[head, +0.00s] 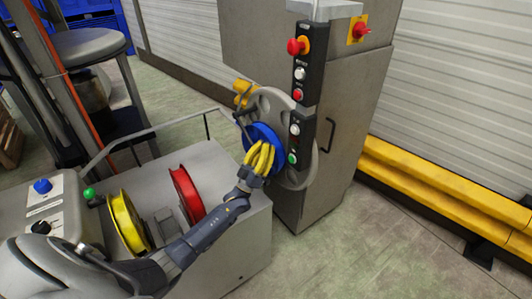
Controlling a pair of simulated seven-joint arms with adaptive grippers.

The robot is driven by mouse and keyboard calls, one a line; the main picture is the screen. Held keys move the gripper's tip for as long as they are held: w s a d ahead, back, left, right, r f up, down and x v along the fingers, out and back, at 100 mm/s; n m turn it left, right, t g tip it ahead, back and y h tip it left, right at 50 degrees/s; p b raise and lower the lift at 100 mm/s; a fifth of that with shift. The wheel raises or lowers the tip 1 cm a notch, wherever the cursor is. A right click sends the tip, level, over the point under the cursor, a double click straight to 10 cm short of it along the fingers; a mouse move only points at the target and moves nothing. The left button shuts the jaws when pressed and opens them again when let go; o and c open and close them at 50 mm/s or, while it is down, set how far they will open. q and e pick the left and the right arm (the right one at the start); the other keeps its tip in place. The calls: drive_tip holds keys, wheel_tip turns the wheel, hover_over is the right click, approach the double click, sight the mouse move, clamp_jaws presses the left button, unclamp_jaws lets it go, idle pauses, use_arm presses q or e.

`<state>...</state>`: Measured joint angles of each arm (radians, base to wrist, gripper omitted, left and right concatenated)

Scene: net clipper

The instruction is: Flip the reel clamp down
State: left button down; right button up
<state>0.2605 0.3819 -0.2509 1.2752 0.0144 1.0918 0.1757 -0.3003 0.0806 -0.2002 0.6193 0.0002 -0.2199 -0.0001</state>
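My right gripper is not in view.
A grey cart (235,245) with a rail carries a yellow reel (127,222) and a red reel (187,195) below my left arm. Control panels (300,140) with buttons stand right of the disc. A yellow barrier (440,190) runs along the right wall. The floor in front is clear.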

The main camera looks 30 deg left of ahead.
use_arm(q)
wheel_tip(320, 180, up, 7)
drive_tip(key=shift+f, duration=0.15)
idle(0.6)
